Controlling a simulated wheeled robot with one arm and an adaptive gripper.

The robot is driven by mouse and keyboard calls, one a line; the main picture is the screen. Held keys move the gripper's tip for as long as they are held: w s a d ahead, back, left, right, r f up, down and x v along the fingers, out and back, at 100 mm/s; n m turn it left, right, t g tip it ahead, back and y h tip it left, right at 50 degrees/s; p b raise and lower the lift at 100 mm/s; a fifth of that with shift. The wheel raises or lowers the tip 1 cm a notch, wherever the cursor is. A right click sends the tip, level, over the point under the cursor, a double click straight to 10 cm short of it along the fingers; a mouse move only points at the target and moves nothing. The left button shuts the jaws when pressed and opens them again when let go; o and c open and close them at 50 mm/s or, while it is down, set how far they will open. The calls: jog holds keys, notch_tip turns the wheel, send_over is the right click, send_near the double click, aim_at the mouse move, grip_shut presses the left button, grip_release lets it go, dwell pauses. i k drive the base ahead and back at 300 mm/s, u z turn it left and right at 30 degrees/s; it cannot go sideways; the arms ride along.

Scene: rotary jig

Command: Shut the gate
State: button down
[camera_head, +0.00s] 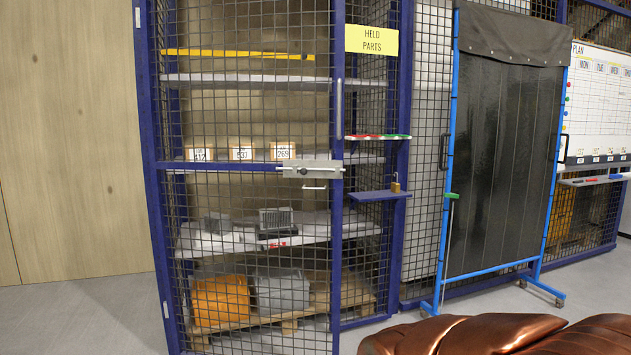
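The gate (337,240) is a tall mesh door in a blue frame on the front of the storage cage. It carries a grey latch plate (310,169) with a bolt, a small pull below it and a vertical handle (339,110) at its right edge. That right edge stands apart from the blue cage post (401,150), with a gap through which the shelf ends show, so the gate looks ajar. A blue ledge with a brass padlock (395,187) sits by the post. My gripper is not in view.
Shelves behind the mesh hold labelled boxes (242,153), a grey part, and orange (220,300) and grey bins on a pallet. A dark curtain screen on a blue wheeled frame (480,275) stands to the right. Grey floor (85,320) is clear at left.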

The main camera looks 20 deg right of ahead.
aim_at(156, 164)
jog(key=u, duration=0.35)
jog(key=i, duration=1)
jog(key=u, duration=0.7)
